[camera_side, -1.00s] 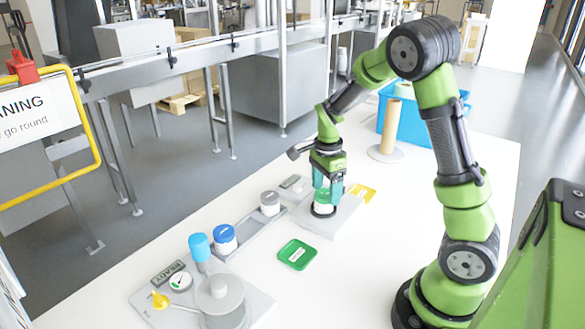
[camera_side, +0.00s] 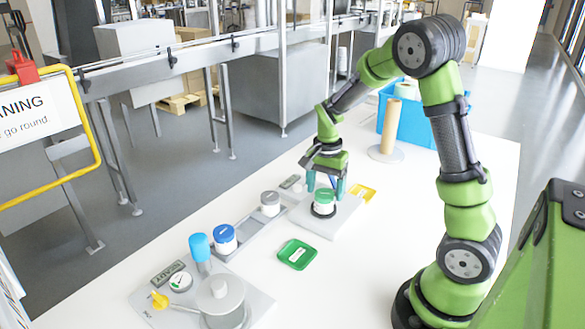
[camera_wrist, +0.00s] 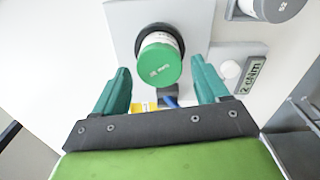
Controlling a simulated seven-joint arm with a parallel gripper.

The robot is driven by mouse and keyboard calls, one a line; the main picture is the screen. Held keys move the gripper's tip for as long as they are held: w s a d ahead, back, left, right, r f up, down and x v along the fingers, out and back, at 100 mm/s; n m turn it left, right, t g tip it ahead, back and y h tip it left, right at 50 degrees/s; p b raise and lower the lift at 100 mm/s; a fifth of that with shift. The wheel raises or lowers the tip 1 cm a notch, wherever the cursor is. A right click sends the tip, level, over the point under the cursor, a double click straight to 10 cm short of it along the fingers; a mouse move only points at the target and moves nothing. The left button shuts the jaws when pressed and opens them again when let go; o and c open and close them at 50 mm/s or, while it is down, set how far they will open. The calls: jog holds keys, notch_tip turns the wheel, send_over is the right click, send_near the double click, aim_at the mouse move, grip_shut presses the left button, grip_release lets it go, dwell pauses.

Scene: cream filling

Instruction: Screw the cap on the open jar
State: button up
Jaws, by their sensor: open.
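A white jar with a green cap on top (camera_side: 324,196) stands upright in a dark ring on a light grey plate (camera_side: 345,216). In the wrist view, the green cap (camera_wrist: 159,64) faces me and covers the jar's mouth; I cannot tell how tight it is. My gripper (camera_side: 326,184) is open just above the capped jar, with its teal fingers apart. In the wrist view, the open gripper (camera_wrist: 162,82) has a finger on either side of the cap's near edge, with gaps and nothing held.
A blue-capped jar (camera_side: 225,236) and a grey-topped jar (camera_side: 270,203) stand in a rail to the left. A green square tray (camera_side: 297,254) lies in front. A cardboard tube (camera_side: 388,125) and blue bin (camera_side: 412,118) stand behind. White table is clear at right.

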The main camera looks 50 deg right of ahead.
jog(key=n, duration=0.4)
jog(key=shift+n, duration=0.4)
jog(key=n, duration=0.5)
jog(key=shift+w+a+n, duration=0.1)
jog(key=shift+n, duration=0.2)
jog(key=c, duration=0.9)
jog(key=m, duration=0.5)
jog(key=shift+m, duration=0.4)
